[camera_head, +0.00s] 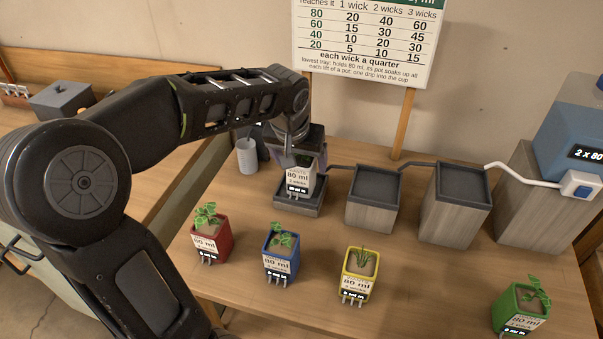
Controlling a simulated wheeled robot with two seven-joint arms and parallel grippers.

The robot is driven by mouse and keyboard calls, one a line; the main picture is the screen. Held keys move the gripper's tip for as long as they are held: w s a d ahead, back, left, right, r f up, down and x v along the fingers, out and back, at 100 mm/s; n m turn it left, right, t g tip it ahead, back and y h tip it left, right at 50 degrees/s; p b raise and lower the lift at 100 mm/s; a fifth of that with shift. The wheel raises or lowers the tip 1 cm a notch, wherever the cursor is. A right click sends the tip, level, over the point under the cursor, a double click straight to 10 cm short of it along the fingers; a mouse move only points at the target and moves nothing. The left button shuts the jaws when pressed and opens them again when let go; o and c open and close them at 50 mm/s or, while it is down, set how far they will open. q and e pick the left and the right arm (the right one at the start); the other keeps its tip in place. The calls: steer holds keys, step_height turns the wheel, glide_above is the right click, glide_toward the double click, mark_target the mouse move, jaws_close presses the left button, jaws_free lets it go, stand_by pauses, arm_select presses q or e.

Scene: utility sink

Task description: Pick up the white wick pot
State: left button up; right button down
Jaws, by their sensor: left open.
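The white wick pot (297,183) stands upright on the lowest dark tray (313,211), with its "80 ml" label facing me. My left gripper (303,159) comes down from above at the top of this pot and is open. The gripper and wrist hide the pot's top, and I cannot tell whether the fingers touch it. My right gripper is not in view.
Red (211,240), blue (281,257), yellow (358,277) and green (521,311) pots with plants stand along the table's front. A pale cup (247,156) is left of the tray. Stepped tray blocks (453,213) and a blue tank (570,130) stand right.

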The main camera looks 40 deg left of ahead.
arm_select(q)
steer(key=shift+p+x, duration=0.5)
steer(key=shift+x, duration=2.1)
steer(key=shift+s, duration=0.1)
jaws_close()
step_height(320, 180, up, 10)
steer(key=shift+r, duration=0.1)
